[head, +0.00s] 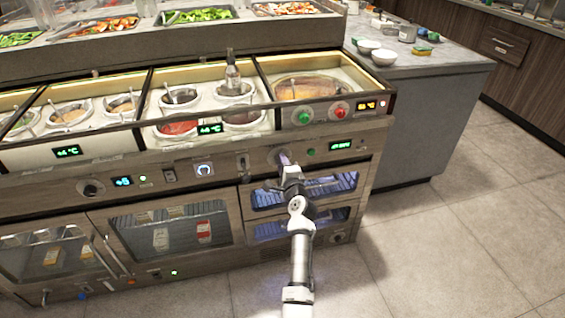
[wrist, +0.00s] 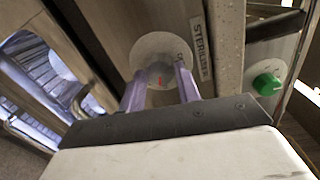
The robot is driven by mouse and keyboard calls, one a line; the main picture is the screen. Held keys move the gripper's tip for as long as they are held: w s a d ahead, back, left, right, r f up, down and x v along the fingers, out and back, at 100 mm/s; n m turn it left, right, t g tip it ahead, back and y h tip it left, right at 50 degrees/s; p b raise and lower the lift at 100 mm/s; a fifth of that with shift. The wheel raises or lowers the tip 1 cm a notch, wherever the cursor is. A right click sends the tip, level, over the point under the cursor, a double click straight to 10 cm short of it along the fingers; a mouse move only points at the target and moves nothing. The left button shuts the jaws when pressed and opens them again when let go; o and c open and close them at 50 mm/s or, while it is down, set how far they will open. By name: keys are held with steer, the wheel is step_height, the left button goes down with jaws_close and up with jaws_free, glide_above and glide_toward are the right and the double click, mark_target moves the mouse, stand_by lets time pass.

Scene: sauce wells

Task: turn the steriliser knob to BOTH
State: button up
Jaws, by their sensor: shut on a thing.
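The steriliser knob (wrist: 160,78) is between my two finger pads in the wrist view, in front of a round pale dial plate (wrist: 153,46). A small red mark shows on it. A label reading "STERILI…" (wrist: 201,48) runs beside the dial; the dial's position words are too small or covered to read. My gripper (wrist: 159,90) is shut on the knob. In the head view my gripper (head: 285,162) meets the counter's front panel at the dial plate (head: 275,157), above the blue-lit cabinet (head: 330,186). The knob itself is hidden there, and its setting cannot be told.
A green button (wrist: 267,84) lies to the right of the dial in the wrist view. In the head view, green and red buttons (head: 341,112) sit above on the panel. Cabinet handles (wrist: 82,100) are close at left. The floor (head: 450,230) at right is clear.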

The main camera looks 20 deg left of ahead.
steer(key=shift+r+m+y+p, duration=0.1)
steer(key=shift+m+y+p, duration=0.3)
steer(key=shift+m+p, duration=2.35)
steer(key=m+b, duration=0.2)
steer(key=shift+m, duration=0.35)
steer(key=o, duration=1)
steer(key=shift+c, duration=0.2)
steer(key=v, duration=1.3)
steer(key=shift+s+d, duration=0.2)
steer(key=shift+s, duration=0.15)
